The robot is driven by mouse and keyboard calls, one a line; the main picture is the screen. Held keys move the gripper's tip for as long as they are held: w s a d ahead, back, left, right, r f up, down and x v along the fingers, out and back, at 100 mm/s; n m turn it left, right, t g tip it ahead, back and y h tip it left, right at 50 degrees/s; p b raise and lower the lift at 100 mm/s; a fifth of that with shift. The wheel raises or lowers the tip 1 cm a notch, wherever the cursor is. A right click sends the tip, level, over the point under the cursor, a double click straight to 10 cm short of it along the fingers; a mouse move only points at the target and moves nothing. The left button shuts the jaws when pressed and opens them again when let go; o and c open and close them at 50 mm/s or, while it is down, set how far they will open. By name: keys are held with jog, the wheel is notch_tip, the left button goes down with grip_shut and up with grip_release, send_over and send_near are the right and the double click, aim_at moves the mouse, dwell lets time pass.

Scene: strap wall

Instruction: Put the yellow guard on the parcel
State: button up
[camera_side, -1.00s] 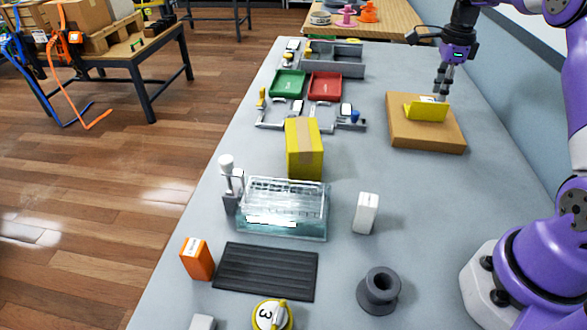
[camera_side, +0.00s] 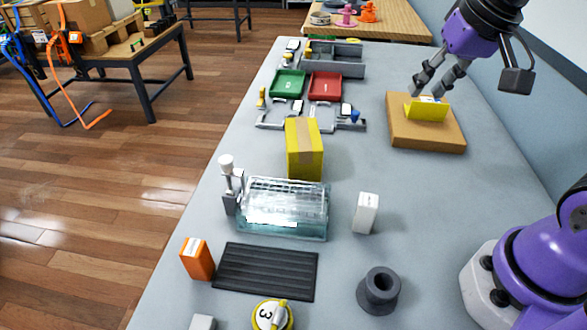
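The yellow guard (camera_side: 427,111) stands on a flat brown cardboard parcel (camera_side: 428,135), toward its far edge. A small white patch shows at the guard's top. My gripper (camera_side: 427,95) is above and just behind the guard, its two dark fingers spread apart. The fingertips are near the guard's top edge; whether they touch it I cannot tell. I see nothing held between them.
A yellow box with a tan strip (camera_side: 304,150) stands mid-table, with a clear case (camera_side: 283,208) in front of it. Green (camera_side: 288,84) and red (camera_side: 325,87) trays lie at the back left. The table right of the white block (camera_side: 365,213) is mostly clear.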

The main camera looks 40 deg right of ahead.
jog(key=s+a+f+n+t, duration=0.1)
jog(key=s+a+f+n, duration=0.2)
jog(key=s+n, duration=0.1)
jog(key=shift+n+y, duration=0.3)
jog(key=shift+n, duration=0.4)
